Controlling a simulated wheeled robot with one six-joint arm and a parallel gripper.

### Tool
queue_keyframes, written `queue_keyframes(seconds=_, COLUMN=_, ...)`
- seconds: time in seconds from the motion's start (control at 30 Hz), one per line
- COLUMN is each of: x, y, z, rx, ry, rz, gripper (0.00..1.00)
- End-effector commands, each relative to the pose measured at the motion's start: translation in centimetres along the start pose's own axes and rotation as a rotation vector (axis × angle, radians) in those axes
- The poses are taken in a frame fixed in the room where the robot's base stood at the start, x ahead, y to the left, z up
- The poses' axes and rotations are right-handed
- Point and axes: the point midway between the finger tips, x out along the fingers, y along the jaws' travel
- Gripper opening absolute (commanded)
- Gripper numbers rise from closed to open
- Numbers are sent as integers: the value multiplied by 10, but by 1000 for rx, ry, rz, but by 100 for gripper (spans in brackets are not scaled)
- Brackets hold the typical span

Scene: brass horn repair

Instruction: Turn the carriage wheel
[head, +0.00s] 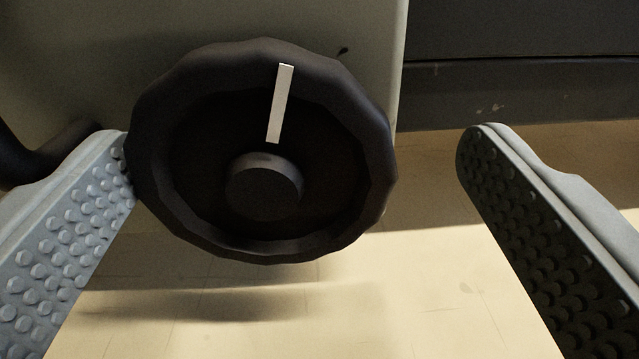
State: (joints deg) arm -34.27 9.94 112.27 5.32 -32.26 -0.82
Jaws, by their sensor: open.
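The carriage wheel (330,190) is a dark, round handwheel with a faceted rim and a short hub in its middle. A white index mark (280,103) runs from near the hub to the rim, pointing up and slightly right. My gripper (300,150) is open, with one studded grey finger on each side of the wheel. The left fingertip overlaps the wheel's left edge in the picture; I cannot tell whether it touches. The right fingertip stands apart from the rim, with a clear gap between them. Nothing is held.
The wheel sits in front of a grey-green housing (70,55) that ends at a vertical edge right of the wheel. A dark curved part (50,150) shows at the far left. A dark panel (520,85) is at the upper right. Pale floor (400,300) lies below.

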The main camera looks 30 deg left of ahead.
Motion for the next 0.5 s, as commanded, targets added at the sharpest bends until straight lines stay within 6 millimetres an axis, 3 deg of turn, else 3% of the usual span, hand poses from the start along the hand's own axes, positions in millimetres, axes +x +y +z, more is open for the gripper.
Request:
queue_keyframes(seconds=0.27, x=-7, y=-1, z=0, rx=0, ry=1, rz=-1, gripper=90)
queue_keyframes(seconds=0.5, x=-41, y=-1, z=-1, rx=0, ry=1, rz=-1, gripper=90)
